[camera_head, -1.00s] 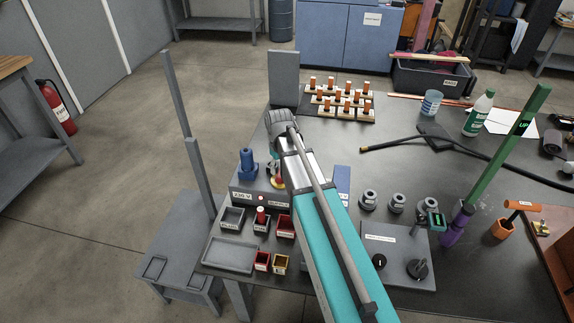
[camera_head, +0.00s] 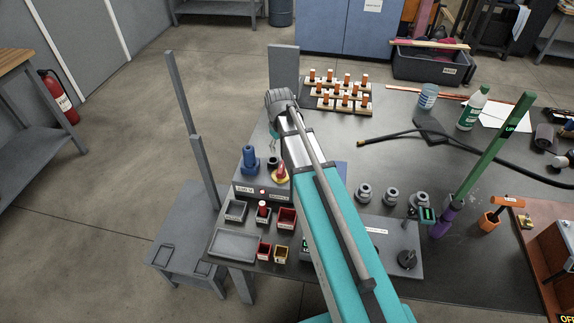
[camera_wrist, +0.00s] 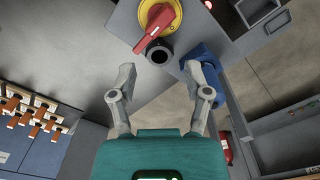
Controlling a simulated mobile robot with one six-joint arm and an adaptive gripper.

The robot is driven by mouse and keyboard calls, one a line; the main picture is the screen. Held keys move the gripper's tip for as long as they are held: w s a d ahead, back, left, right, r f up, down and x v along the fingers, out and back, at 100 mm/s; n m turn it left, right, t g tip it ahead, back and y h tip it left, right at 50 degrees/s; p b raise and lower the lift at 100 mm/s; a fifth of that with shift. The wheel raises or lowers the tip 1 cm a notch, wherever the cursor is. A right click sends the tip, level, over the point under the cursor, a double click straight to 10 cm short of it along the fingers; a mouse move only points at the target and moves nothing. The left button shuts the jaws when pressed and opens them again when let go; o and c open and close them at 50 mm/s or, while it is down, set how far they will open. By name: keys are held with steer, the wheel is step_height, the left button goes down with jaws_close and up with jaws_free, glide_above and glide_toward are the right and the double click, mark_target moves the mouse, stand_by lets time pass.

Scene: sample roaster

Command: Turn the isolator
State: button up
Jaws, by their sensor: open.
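The isolator is a red handle (camera_wrist: 155,28) on a yellow round plate (camera_wrist: 148,10), fixed to a grey box. In the head view the red handle (camera_head: 282,172) shows just left of my arm. My gripper (camera_wrist: 160,70) is open and empty, its two fingers spread below the isolator in the wrist picture and apart from the handle. A black round socket (camera_wrist: 158,52) lies between the isolator and the fingertips. In the head view my arm hides part of the box, and the fingers show only in small part.
A blue plug-like part (camera_wrist: 200,62) stands on the box close to my right finger; it also shows in the head view (camera_head: 249,158). Small trays (camera_head: 233,245) lie in front. A grey post (camera_head: 178,95) rises at the left. Orange-topped blocks (camera_head: 340,104) stand behind.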

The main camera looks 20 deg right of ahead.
steer(key=s+a+r+m+p, duration=0.1)
steer(key=s+r+p, duration=0.1)
steer(key=s, duration=0.5)
steer(key=s+a+r+m+p, duration=0.1)
steer(key=s+r+m+p, duration=0.1)
steer(key=s, duration=0.6)
steer(key=shift+r+m, duration=0.3)
steer(key=shift+r, duration=0.15)
steer(key=shift+s, duration=0.1)
stand_by(0.7)
